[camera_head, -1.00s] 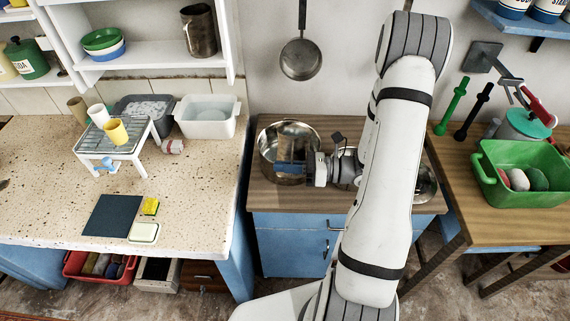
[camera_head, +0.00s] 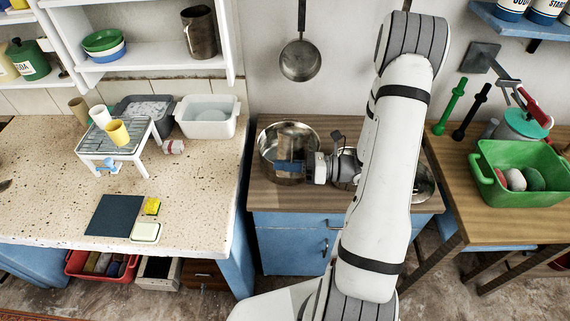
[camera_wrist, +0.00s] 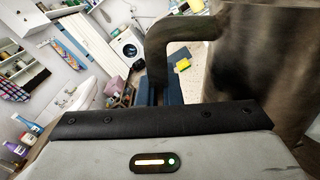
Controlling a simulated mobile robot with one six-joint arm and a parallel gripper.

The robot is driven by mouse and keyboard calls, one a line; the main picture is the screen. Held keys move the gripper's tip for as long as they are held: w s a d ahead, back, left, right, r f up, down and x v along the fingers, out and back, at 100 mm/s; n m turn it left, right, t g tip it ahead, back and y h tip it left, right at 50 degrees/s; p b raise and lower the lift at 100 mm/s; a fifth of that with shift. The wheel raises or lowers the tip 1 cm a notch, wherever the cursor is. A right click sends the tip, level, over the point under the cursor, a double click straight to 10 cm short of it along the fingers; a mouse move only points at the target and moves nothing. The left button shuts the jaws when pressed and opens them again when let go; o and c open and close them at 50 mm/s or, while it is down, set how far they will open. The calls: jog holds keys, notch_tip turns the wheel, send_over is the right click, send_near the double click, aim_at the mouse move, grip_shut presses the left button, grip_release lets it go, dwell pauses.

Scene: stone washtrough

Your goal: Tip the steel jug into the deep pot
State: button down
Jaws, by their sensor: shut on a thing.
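The steel jug (camera_wrist: 262,75) is large and close at the right of the wrist view, brownish and dull, with its handle (camera_wrist: 165,50) toward the left. My gripper's blue fingers (camera_wrist: 160,96) are shut on the handle. In the head view my gripper (camera_head: 288,167) reaches in from the right over the deep pot (camera_head: 266,158), a shiny round steel pot on the wooden counter. There the jug is hard to tell from the pot's shiny inside. Its mouth and contents are hidden from me.
Another metal vessel (camera_head: 428,188) is mostly hidden behind my arm. A pan (camera_head: 300,60) hangs on the wall above. A similar metal jug (camera_head: 199,32) stands on the shelf. A green basin (camera_head: 520,185) is on the right table, a white tub (camera_head: 207,128) on the left worktop.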

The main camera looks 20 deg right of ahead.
aim_at(286, 153)
jog(key=shift+w+d+r+m+p, duration=0.1)
jog(key=shift+w+r+m+p, duration=0.3)
jog(key=shift+p, duration=0.6)
jog(key=shift+w+d+r+m+p, duration=0.1)
jog(key=shift+r+m+p, duration=0.4)
jog(key=shift+m+p, duration=0.35)
dwell(3.5)
jog(key=shift+w+d+r+m, duration=0.15)
jog(key=shift+w+r+m, duration=0.15)
jog(key=shift+w+m, duration=0.15)
dwell(2.2)
